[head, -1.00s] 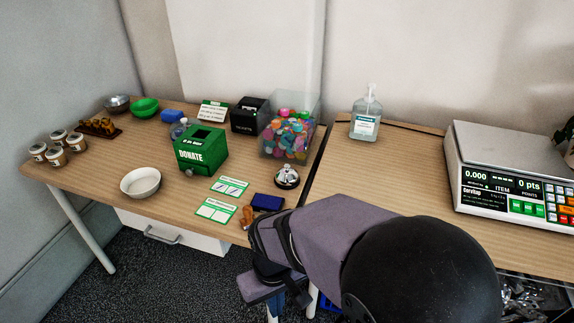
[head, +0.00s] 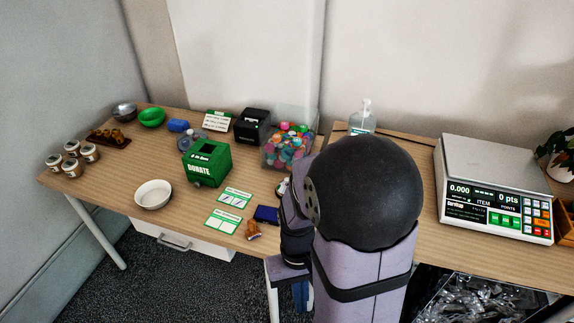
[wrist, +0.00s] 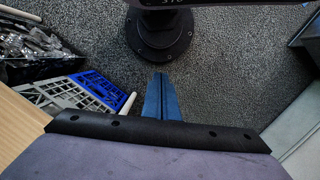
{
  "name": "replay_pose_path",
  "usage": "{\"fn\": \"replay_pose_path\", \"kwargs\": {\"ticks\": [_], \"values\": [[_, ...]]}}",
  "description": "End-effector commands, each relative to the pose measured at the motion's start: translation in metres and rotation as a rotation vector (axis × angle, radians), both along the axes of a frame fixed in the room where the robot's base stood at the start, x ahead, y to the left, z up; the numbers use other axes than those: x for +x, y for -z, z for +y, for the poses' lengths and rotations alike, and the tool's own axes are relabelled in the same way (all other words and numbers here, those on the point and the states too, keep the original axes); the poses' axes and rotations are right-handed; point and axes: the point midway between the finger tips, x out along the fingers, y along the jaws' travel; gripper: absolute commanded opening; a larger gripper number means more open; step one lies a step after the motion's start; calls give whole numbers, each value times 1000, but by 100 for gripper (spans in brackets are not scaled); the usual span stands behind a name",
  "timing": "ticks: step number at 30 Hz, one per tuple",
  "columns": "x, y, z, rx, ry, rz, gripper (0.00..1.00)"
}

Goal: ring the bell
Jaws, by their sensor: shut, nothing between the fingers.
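The silver service bell (head: 283,187) stands on the wooden table, right of the green donation box. My arm hides most of it in the head view, so only a sliver of its left side shows. My gripper (head: 300,294) hangs low at the table's front edge, with its blue fingers pointing down, in front of and below the bell. In the wrist view my gripper (wrist: 161,82) has its fingers together with nothing between them, above the carpet. The bell is not in the wrist view.
A dark blue pad (head: 267,214) and a small brown figure (head: 252,230) lie in front of the bell. A bin of colourful caps (head: 285,150) stands behind it. The donate box (head: 207,163) is left. A scale (head: 494,190) sits on the right table. Crates (wrist: 75,92) are below.

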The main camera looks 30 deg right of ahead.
Motion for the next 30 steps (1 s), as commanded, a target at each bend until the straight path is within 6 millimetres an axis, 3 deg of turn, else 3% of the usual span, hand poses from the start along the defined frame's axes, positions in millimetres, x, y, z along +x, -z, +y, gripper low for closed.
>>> {"fn": "replay_pose_path", "kwargs": {"ticks": [1,7,11,14,21,25,30], "values": [[-1,-19,-5,3,20,22,0],[1,-43,-35,-9,43,84,0],[15,-53,-67,-43,18,77,0],[39,-56,-101,-88,-40,29,0],[124,-44,-167,-209,-265,-186,0],[180,-46,-185,-267,-409,-328,0],[250,-71,-196,-340,-587,-520,0]]}}
